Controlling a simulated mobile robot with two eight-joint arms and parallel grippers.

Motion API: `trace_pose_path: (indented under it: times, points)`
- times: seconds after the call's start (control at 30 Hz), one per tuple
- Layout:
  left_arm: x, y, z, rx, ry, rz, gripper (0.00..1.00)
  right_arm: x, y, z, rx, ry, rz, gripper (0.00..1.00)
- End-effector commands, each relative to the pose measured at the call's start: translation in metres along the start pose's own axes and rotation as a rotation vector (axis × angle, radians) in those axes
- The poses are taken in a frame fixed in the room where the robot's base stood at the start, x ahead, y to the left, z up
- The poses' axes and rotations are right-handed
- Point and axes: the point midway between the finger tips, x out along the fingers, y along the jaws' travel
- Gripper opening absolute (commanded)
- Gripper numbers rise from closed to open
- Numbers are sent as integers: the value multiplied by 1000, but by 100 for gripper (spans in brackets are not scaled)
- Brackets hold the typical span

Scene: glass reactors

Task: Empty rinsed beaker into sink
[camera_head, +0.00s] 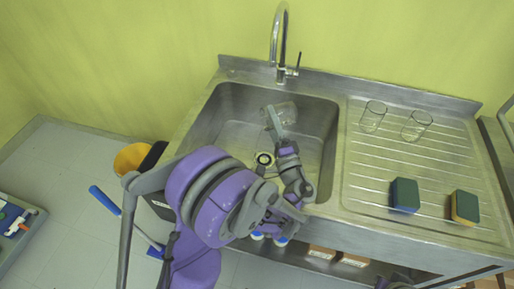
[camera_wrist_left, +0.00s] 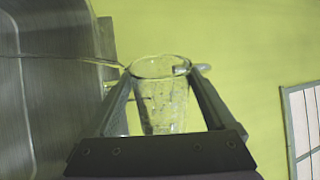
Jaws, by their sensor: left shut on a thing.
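A clear glass beaker (camera_wrist_left: 160,98) is held between the two fingers of my left gripper (camera_wrist_left: 165,85) in the left wrist view. In the head view my left gripper (camera_head: 272,118) is over the basin of the steel sink (camera_head: 230,122), with the beaker (camera_head: 286,113) at its fingertips. The beaker looks tilted in the head view; whether water is in it I cannot tell. The drain (camera_head: 264,159) shows at the basin floor beside my arm. The faucet (camera_head: 281,40) stands behind the basin. My right gripper is not clearly seen.
Two glass beakers, one on the left (camera_head: 373,116) and one on the right (camera_head: 416,125), stand on the ribbed drainboard (camera_head: 375,165). Two sponges (camera_head: 404,195) (camera_head: 464,207) lie near its front. A yellow bucket (camera_head: 131,158) is on the floor at left.

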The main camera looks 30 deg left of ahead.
Motion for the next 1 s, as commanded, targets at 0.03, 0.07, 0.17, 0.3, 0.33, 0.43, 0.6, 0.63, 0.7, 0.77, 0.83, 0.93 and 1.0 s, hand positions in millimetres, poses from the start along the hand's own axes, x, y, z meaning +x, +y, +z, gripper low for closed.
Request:
trace_pose_path:
  times: [0.03, 0.07, 0.17, 0.3, 0.33, 0.43, 0.6, 0.63, 0.7, 0.77, 0.83, 0.93, 1.0]
  points:
    - [0, 0, -1, -6, -1, 0, 29, 0, 0, 0, 0, 0, 0, 0]
    - [0, 0, 0, -9, -3, 0, 29, 0, 0, 0, 0, 0, 0, 0]
    - [0, 0, 0, -22, -6, 0, 29, 0, 0, 0, 0, 0, 0, 0]
    - [0, -1, 0, -42, -12, 0, 29, 0, 0, 0, 0, 0, 0, 0]
    - [0, -1, 0, -50, -14, 0, 29, 0, 0, 0, 0, 0, 0, 0]
    - [0, 0, 1, -82, -23, 0, 29, 1, 0, 1, 0, -1, 0, 0]
    - [-3, 9, 5, -163, -47, -1, 29, 7, 0, 6, 0, -5, 0, 0]
    - [-4, 10, 6, -180, -52, 0, 29, 8, 0, 7, 0, -5, 0, 0]
    - [-4, 13, 8, -226, -66, -1, 29, 10, 0, 9, 0, -7, 0, 0]
    - [-3, 10, 9, -264, -76, -2, 29, 8, 0, 7, 0, -5, 0, 0]
    - [-2, 9, 10, -307, -88, -2, 29, 7, 0, 6, 0, -4, 0, 0]
    - [-2, 8, 13, -370, -107, -3, 29, 6, 0, 6, 0, -4, 0, 0]
    - [-2, 8, 15, -413, -120, -2, 29, 6, 0, 5, 0, -4, 0, 0]
